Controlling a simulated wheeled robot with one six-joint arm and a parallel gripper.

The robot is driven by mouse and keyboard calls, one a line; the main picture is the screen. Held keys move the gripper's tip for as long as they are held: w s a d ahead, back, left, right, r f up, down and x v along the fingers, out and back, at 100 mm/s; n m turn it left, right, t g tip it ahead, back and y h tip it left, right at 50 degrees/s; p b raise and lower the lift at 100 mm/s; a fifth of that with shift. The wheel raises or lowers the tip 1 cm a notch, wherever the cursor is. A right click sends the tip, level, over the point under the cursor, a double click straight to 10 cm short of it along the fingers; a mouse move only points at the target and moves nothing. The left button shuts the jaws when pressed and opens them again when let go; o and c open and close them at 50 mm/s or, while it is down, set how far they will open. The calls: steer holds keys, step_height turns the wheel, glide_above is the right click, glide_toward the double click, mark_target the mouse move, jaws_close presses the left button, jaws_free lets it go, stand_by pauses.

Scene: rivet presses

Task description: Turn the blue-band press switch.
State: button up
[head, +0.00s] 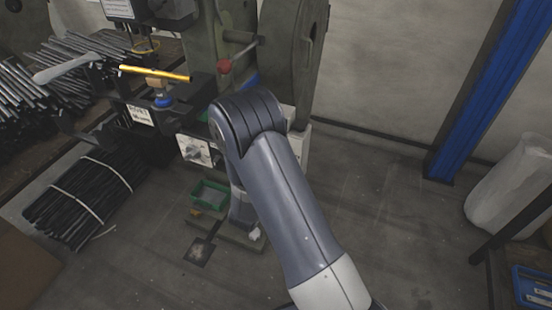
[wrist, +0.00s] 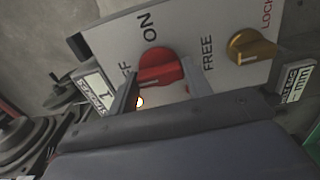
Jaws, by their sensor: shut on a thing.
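In the wrist view a red rotary switch (wrist: 158,66) sits on a light grey panel (wrist: 205,22), with the word ON above it and a partly covered OFF label to its left. My gripper (wrist: 162,88) has one dark finger on each side of the red switch and is shut on it. A small lamp (wrist: 140,102) glows by the left finger. In the head view the panel (head: 196,150) shows on the green press (head: 232,45), left of my arm. My gripper is hidden there behind my arm. A blue part (head: 163,101) shows on the press fixture.
A brass knob (wrist: 251,46) marked FREE and LOCK sits right of the red switch. A green bin (head: 209,195) stands below the panel. Bundled dark rods (head: 85,200) lie on the floor at left. The floor right of my arm is clear up to a blue post (head: 490,85).

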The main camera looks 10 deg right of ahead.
stand_by(0.3)
steer(key=o, duration=1)
steer(key=shift+s, duration=0.1)
steer(key=v, duration=1)
steer(key=shift+s+a, duration=0.2)
steer(key=shift+s, duration=0.05)
steer(key=shift+w, duration=0.1)
steer(key=x, duration=1)
steer(key=shift+w+d, duration=0.2)
steer(key=shift+w, duration=0.05)
